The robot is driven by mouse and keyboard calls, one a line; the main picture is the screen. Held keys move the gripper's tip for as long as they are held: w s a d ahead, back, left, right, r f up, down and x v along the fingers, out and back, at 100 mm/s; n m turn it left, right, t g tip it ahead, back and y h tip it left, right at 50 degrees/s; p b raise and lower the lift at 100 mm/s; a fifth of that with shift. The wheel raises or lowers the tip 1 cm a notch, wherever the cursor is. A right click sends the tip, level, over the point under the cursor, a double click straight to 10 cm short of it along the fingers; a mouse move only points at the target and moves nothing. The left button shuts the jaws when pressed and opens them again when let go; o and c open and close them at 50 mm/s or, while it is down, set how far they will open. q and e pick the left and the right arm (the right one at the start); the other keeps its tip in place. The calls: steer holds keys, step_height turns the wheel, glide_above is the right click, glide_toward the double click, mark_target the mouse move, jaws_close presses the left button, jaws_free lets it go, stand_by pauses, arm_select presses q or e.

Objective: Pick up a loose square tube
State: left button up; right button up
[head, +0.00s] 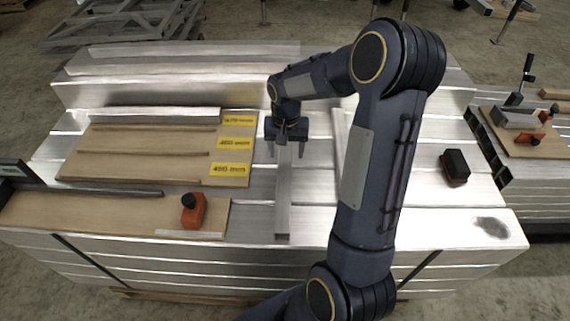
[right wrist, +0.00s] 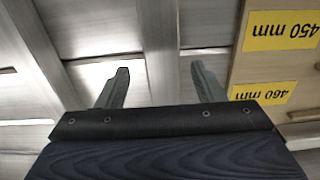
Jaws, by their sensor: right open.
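A loose square tube (head: 283,200) lies on the stack of aluminium tubes, running from under my right gripper towards the front edge in the head view. My right gripper (head: 286,154) is over the tube's far end, open, with one finger on each side of it in the picture. In the right wrist view the tube (right wrist: 158,45) runs between the two open fingers (right wrist: 160,75). I cannot tell how high the fingers are above the stack. Another loose tube (head: 339,135) lies to the right, partly hidden behind my right arm. My left gripper is not in view.
Left of the tube is a wooden board (head: 150,168) with several lengths on it and yellow labels, including a 450 mm label (right wrist: 282,30). An orange and black tool (head: 193,210) stands at front left.

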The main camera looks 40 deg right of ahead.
mark_target(285, 158)
step_height(285, 158, down, 4)
steer(key=shift+w+a+f+b, duration=0.1)
steer(key=shift+b, duration=0.25)
jaws_close()
